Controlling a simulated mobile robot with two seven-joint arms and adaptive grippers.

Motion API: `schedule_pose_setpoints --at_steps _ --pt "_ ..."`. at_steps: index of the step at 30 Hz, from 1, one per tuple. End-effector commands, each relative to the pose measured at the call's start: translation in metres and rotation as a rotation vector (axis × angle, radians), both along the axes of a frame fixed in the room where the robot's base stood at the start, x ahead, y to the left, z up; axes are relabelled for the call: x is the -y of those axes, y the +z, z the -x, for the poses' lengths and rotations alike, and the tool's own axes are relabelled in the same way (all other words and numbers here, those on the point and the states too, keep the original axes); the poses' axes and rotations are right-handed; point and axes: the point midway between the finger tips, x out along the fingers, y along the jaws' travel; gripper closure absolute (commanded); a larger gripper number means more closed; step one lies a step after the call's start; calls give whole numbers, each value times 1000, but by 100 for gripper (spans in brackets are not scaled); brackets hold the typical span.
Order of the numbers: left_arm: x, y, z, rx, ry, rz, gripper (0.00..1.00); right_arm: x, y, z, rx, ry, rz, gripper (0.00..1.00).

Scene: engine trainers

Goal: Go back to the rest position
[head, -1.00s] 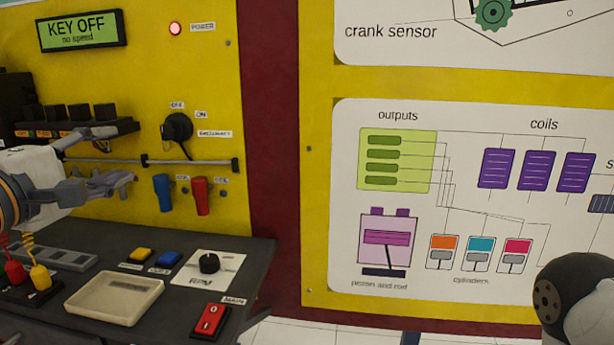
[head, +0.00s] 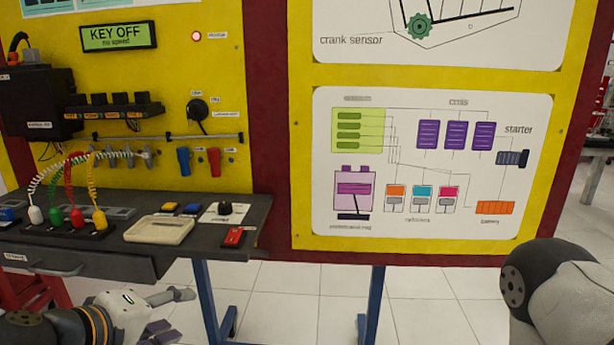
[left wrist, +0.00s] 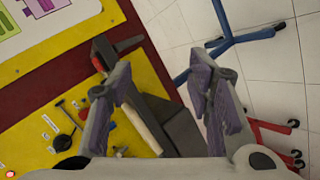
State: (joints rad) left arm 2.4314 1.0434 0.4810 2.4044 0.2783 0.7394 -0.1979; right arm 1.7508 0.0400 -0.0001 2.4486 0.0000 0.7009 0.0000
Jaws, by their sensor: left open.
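My left gripper (head: 172,314) is low in the head view, in front of and below the edge of the grey desk (head: 88,247). Its fingers are spread and nothing is between them. In the left wrist view the two purple-padded fingers (left wrist: 163,85) are wide apart, with the desk and floor beyond. My right gripper is out of view; only a rounded part of my right arm shows at the lower right of the head view.
The yellow trainer panel (head: 265,60) stands behind the desk. The desk carries a beige tray (head: 158,231), a red main switch (head: 233,236) and several coiled leads (head: 95,190). Blue legs (head: 207,300) stand below.

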Motion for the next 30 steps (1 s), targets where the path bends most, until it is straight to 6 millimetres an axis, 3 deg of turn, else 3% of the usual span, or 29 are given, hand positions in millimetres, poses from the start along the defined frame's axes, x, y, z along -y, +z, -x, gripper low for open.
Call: schedule_pose_setpoints --at_steps 1,3,5,7,9,12,15,19,30 --pt "11 -41 22 -94 -69 -72 53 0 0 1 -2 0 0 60" --pt "22 -97 62 -226 -175 -172 53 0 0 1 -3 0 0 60" --pt "25 -141 103 -342 -274 -256 53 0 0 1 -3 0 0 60" --pt "24 -184 157 -474 -399 -350 53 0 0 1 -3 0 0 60" --pt "18 -216 211 -593 -528 -434 53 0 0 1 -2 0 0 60" --pt "4 -241 276 -726 -692 -528 53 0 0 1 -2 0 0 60" --pt "-8 -251 316 -806 -807 -584 53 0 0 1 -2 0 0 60" --pt "-14 -254 334 -840 -862 -609 53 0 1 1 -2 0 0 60" --pt "-13 -254 333 -840 -860 -607 53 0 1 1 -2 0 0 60"
